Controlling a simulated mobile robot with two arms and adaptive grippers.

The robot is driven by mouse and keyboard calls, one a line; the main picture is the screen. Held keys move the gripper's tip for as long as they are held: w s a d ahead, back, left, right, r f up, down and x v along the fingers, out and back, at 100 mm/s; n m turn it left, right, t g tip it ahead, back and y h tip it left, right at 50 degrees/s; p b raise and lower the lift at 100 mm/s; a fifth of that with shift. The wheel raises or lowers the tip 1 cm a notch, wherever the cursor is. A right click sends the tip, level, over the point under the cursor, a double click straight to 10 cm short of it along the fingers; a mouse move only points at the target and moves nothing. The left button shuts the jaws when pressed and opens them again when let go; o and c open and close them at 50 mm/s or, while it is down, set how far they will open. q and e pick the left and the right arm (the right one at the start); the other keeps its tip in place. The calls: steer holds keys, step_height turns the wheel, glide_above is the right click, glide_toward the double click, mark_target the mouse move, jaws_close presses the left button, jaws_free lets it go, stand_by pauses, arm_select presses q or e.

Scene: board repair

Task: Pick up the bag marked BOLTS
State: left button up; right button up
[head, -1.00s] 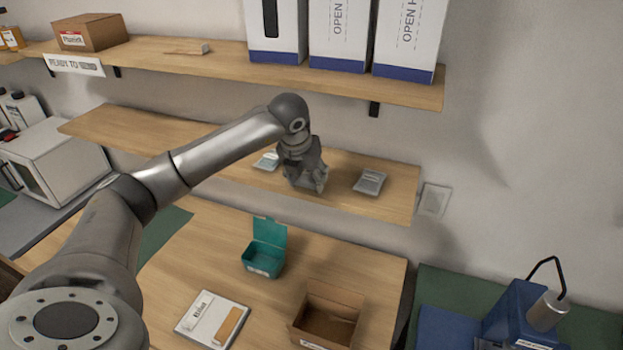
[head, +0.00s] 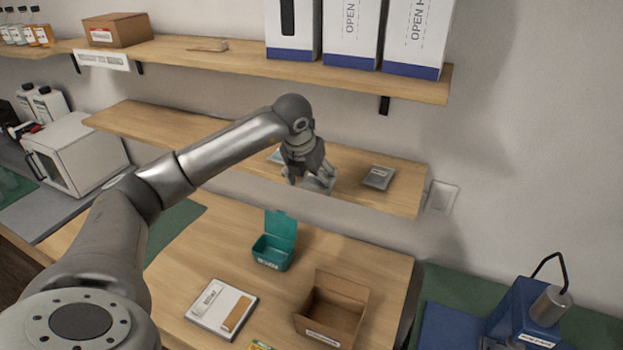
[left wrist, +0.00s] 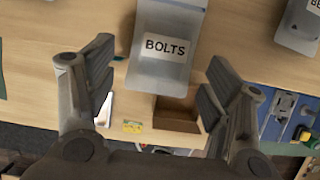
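The clear bag marked BOLTS (left wrist: 165,45) lies on the wooden shelf. In the left wrist view its label is readable and its near edge reaches between my finger pads, with gaps on both sides. In the head view the bag (head: 319,185) shows partly below my left gripper (head: 310,177). My left gripper is open, its two fingers apart around the bag's near end in the left wrist view (left wrist: 160,82). It holds nothing. My right gripper is not in view.
A second bag (head: 379,177) lies to the right on the same shelf, and another (head: 276,157) is partly hidden behind my gripper. The upper shelf (head: 200,58) carries boxes above. A teal open box (head: 273,252) and a cardboard box (head: 330,312) stand on the table below.

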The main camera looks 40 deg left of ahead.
arm_select(q)
steer(key=v, duration=1.2)
steer(key=shift+s+f, duration=0.1)
steer(key=shift+f, duration=0.05)
